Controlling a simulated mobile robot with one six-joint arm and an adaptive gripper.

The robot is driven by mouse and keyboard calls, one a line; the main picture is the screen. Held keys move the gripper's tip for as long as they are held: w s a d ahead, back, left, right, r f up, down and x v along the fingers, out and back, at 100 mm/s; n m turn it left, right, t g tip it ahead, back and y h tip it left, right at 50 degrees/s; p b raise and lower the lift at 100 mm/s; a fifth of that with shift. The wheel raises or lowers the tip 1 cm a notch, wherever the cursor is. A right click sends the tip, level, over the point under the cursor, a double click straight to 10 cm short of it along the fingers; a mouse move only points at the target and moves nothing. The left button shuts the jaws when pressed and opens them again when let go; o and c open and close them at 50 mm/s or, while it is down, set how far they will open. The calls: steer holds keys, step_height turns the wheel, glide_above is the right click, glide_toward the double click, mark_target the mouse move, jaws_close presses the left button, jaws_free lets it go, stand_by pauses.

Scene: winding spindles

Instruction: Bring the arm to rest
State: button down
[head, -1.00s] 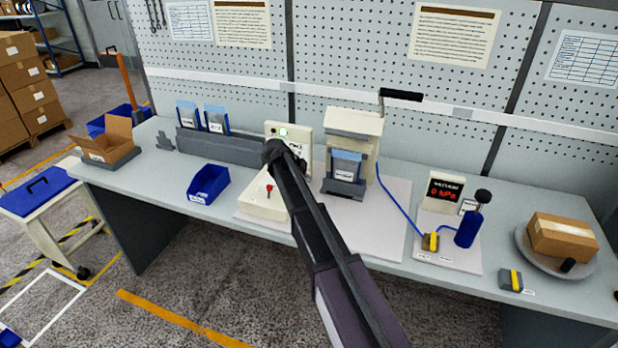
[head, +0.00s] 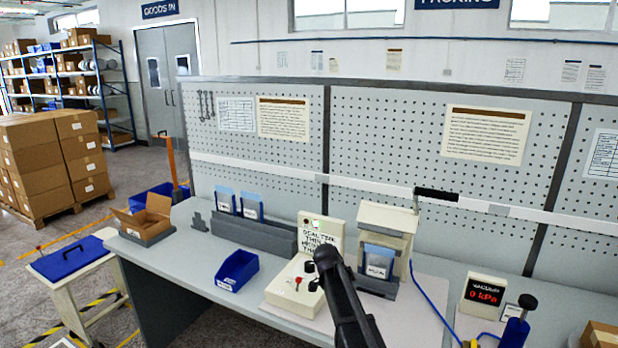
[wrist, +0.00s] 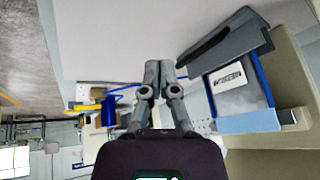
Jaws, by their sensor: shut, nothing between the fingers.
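My gripper (wrist: 160,70) shows in the wrist view with its two grey fingers together and nothing between them. In the head view my dark arm reaches up from the bottom edge, and its end is in front of the cream control box (head: 295,285) with a green light and a red key-like knob. The fingers cannot be made out clearly there. In the wrist view a blue-edged pouch (wrist: 240,88) in a grey holder is to the right of the fingers, apart from them.
The cream press (head: 386,222) with a black-handled lever stands right of my arm. A blue bin (head: 237,270), an open carton (head: 146,217) and a grey rack (head: 252,236) stand to the left. Bench surface (head: 185,262) is bare at left.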

steer(key=s+d+f+n+g+y, duration=0.1)
steer(key=s+d+n+y, duration=0.1)
steer(key=s+n, duration=0.6)
steer(key=s+d+f+n+g+y, duration=0.1)
steer(key=s+n+y, duration=0.2)
steer(key=s+n, duration=0.5)
steer(key=s, duration=1)
steer(key=shift+s+d+n, duration=0.3)
steer(key=shift+d+n, duration=0.05)
steer(key=shift+n, duration=0.05)
steer(key=shift+f, duration=0.1)
